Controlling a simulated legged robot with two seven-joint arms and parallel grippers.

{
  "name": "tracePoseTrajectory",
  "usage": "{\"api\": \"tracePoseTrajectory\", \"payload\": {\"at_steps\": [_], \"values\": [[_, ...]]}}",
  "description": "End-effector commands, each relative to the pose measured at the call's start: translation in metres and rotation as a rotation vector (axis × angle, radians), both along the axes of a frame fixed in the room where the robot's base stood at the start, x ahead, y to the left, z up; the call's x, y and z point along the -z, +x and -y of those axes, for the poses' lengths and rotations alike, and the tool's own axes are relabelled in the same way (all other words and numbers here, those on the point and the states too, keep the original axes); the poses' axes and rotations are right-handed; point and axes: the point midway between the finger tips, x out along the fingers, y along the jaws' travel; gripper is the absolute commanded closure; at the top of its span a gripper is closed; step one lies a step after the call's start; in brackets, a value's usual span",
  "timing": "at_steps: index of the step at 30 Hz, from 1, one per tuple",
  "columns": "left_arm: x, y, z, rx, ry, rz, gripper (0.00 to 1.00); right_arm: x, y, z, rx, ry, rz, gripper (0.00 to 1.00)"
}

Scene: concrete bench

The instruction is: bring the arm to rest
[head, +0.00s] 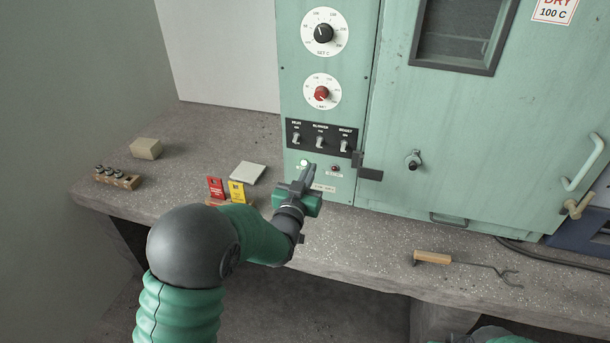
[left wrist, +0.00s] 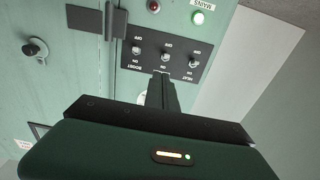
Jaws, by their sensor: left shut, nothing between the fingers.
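My left arm comes in from the lower left in the head view. My left gripper (head: 309,172) is shut and empty, in front of the lower part of the green oven's control panel (head: 320,136). In the left wrist view its closed fingers (left wrist: 160,84) point toward the switch panel (left wrist: 185,58), which appears upside down. Whether the fingertips touch the panel I cannot tell. The panel has three toggle switches marked heat, blower and boost. My right gripper is out of view.
The oven door (head: 480,140) has a handle (head: 583,163).

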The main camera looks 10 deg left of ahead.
Motion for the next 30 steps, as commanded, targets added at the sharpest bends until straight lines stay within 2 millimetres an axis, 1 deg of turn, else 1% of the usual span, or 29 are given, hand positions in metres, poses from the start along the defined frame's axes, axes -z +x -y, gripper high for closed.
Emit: {"api": "tracePoseTrajectory", "payload": {"at_steps": [10,12,14,16,17,18,20,21,23,24,27,30], "values": [[-0.002,-0.001,-0.001,0.000,-0.001,0.002,1.00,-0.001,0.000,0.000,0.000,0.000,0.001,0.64],[-0.003,-0.004,-0.001,-0.001,0.000,-0.020,1.00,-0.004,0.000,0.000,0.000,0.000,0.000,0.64],[-0.003,-0.011,-0.004,-0.004,0.002,-0.087,1.00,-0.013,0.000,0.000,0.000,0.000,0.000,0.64],[0.003,-0.030,-0.010,-0.010,0.007,-0.233,1.00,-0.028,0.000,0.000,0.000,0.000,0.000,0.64],[0.007,-0.044,-0.013,-0.013,0.009,-0.316,1.00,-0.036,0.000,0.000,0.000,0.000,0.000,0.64],[0.015,-0.068,-0.017,-0.018,0.012,-0.442,1.00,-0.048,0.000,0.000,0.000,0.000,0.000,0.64],[0.028,-0.115,-0.024,-0.026,0.016,-0.646,1.00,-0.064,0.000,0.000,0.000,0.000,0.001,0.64],[0.036,-0.152,-0.028,-0.030,0.019,-0.781,1.00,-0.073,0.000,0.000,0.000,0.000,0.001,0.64],[0.047,-0.204,-0.033,-0.035,0.022,-0.957,1.00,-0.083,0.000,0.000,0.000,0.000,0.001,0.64],[0.051,-0.235,-0.035,-0.039,0.024,-1.057,1.00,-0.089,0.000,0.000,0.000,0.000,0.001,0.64],[0.057,-0.296,-0.039,-0.044,0.027,-1.242,1.00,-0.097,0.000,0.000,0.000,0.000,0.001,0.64],[0.060,-0.329,-0.041,-0.047,0.027,-1.341,1.00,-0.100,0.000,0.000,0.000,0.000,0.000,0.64]]}}
